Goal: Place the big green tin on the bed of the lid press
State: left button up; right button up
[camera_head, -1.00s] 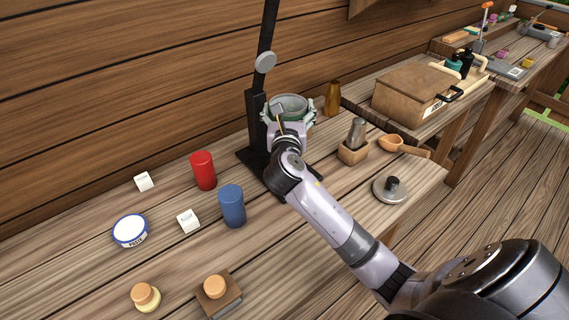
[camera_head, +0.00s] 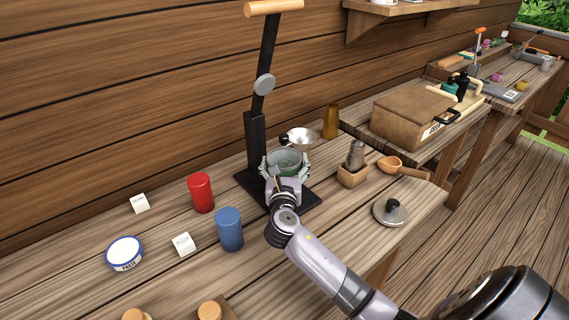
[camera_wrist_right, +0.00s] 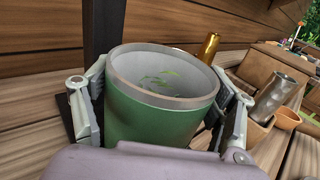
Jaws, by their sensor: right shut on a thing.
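The big green tin (camera_wrist_right: 150,118) is open-topped with a grey rim, and some green bits show inside it. In the wrist view my right gripper (camera_wrist_right: 162,112) has a finger on each side of it and is shut on it. In the head view the green tin (camera_head: 286,160) is upright in my right gripper (camera_head: 285,168), over the black base of the lid press. The lid press (camera_head: 256,140) has a tall column, a grey disc and a wooden handle at the top. Whether the tin touches the bed is hidden by my gripper. My left gripper is not in view.
A red tin (camera_head: 201,193) and a blue tin (camera_head: 229,230) stand left of the press. A funnel (camera_head: 299,139), a brown bottle (camera_head: 331,121), a shaker in a wooden holder (camera_head: 353,172), a wooden scoop (camera_head: 392,164) and a knobbed lid (camera_head: 391,211) stand to the right.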

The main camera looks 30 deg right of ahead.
jog(key=o, duration=1.9)
jog(key=shift+f, duration=0.1)
jog(key=shift+s, duration=0.1)
jog(key=shift+r+b+v, duration=0.1)
jog(key=shift+b+v, duration=0.2)
jog(key=shift+v, duration=2.65)
jog(key=shift+r+b+v, duration=0.15)
jog(key=shift+b+v, duration=0.15)
jog(key=shift+v, duration=2.65)
